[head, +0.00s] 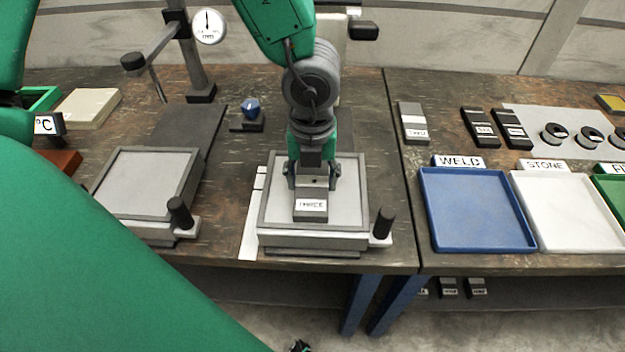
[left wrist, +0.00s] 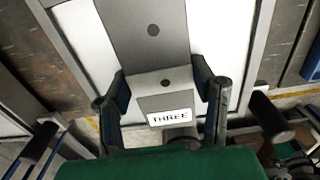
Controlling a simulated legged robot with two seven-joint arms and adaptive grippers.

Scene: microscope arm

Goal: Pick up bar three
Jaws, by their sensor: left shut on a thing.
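Bar three (head: 311,209) is a grey block with a white label reading THREE. In the head view it is over the light grey plate of the right-hand stage (head: 345,195). My left gripper (head: 312,180) reaches down from above and is shut on the bar, one finger on each side. In the left wrist view the bar (left wrist: 165,104) is between the two dark fingers (left wrist: 162,84), its label towards my palm. I cannot tell whether the bar touches the plate. My right gripper is not seen.
A similar stage (head: 147,183) stands at left, with a dial gauge (head: 208,25) on a post behind. A dark knob (head: 384,221) rises at the right-hand stage's front corner. A blue WELD tray (head: 476,210) and white STONE tray (head: 567,208) are at right, with other labelled bars (head: 413,122) behind.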

